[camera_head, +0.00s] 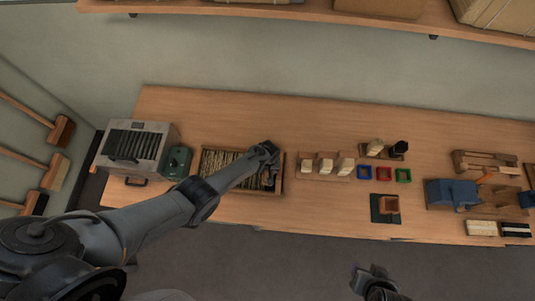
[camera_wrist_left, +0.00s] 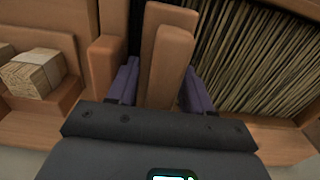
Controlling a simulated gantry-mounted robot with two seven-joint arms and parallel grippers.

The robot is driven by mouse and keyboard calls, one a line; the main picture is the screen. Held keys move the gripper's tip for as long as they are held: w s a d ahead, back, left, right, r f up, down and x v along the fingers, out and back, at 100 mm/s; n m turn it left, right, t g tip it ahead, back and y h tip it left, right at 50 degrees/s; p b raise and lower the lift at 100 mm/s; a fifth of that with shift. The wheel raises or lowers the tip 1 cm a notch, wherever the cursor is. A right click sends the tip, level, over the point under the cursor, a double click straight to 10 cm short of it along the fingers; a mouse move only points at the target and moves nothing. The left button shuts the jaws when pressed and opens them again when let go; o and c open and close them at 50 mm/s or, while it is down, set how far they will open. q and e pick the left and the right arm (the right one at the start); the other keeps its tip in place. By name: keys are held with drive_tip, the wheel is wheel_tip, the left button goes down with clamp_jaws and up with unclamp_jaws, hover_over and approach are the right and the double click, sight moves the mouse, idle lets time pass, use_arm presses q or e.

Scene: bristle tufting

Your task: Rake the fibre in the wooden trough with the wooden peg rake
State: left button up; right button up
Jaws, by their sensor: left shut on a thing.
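The wooden trough (camera_head: 242,191) stands on the bench left of centre, with pale fibre (camera_head: 222,162) lying in it. My left gripper (camera_head: 268,178) is over the right end of the trough, pointing down. In the left wrist view my left gripper (camera_wrist_left: 156,88) is shut on a brown wooden piece, the peg rake (camera_wrist_left: 166,62), standing between the purple fingers. Its pegs are not visible. The fibre (camera_wrist_left: 250,50) lies to the right of the rake in that view. My right gripper (camera_head: 372,278) is low in front of the bench, away from the trough; its fingers are too small to judge.
A grey slatted box (camera_head: 137,146) and a green unit (camera_head: 177,161) stand left of the trough. Right of it is a wooden holder (camera_head: 323,170) with pale fibre bundles, then blue, red and green trays (camera_head: 384,174). Farther right is a blue device (camera_head: 450,193).

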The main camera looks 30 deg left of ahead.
use_arm(q)
drive_tip(key=shift+a+r, duration=0.15)
drive_tip(key=shift+a, duration=0.05)
drive_tip(key=s+a+p, duration=0.1)
drive_tip(key=s+a, duration=0.1)
drive_tip(key=a, duration=0.2)
drive_tip(key=s+a+p, duration=0.1)
drive_tip(key=a+p, duration=0.1)
drive_tip(key=a, duration=0.2)
drive_tip(key=s+a+p, duration=0.1)
drive_tip(key=s+a, duration=0.1)
drive_tip(key=a, duration=0.2)
drive_tip(key=shift+s, duration=0.35)
drive_tip(key=s+a, duration=0.2)
drive_tip(key=a, duration=0.2)
drive_tip(key=s+a, duration=0.2)
drive_tip(key=a, duration=0.3)
drive_tip(key=s+a, duration=0.2)
drive_tip(key=a, duration=0.2)
drive_tip(key=shift+s+a, duration=0.15)
drive_tip(key=shift+a, duration=0.1)
drive_tip(key=shift+d, duration=0.1)
drive_tip(key=shift+w+d, duration=0.35)
drive_tip(key=shift+d, duration=0.35)
drive_tip(key=shift+w+d, duration=0.35)
drive_tip(key=shift+d, duration=0.35)
drive_tip(key=shift+a, duration=0.1)
